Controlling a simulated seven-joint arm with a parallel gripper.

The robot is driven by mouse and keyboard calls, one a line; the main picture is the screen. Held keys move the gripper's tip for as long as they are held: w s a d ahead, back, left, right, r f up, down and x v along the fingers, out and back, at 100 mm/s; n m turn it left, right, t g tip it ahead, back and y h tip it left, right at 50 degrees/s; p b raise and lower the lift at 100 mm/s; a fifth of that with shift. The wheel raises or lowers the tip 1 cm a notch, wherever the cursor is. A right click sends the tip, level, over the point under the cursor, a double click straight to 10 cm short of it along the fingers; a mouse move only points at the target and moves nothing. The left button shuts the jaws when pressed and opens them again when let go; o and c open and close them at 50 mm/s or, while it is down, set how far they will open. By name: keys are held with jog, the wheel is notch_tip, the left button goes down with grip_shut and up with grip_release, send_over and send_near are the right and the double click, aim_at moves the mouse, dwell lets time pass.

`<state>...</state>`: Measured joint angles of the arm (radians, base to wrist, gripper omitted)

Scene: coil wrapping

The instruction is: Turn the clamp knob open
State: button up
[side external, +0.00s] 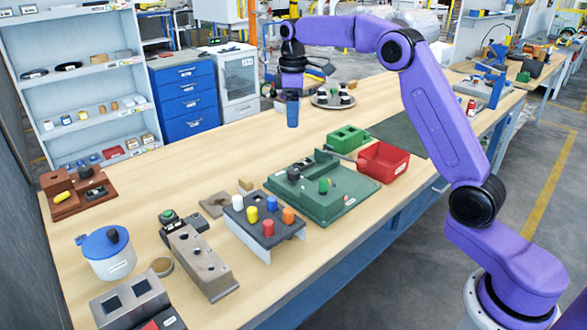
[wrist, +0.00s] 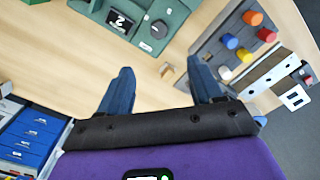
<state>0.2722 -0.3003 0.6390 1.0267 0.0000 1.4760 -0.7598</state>
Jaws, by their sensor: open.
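The green fixture (side external: 350,201) stands on the bench with a round black knob (side external: 293,174) at its left end. The knob also shows at the top of the wrist view (wrist: 159,29), beside a dark counter marked 2 (wrist: 120,21). I cannot tell for certain that this is the clamp knob.
A grey block with coloured pegs (side external: 265,220) stands left of the fixture, with a small wooden block (side external: 245,185) behind it. The bench behind the fixture is clear to the left.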

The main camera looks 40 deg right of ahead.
aim_at(293, 171)
notch_tip(293, 171, down, 18)
jog(key=shift+d+r, duration=0.1)
jog(key=shift+r, duration=0.15)
dwell(0.4)
jog(key=c, duration=1.1)
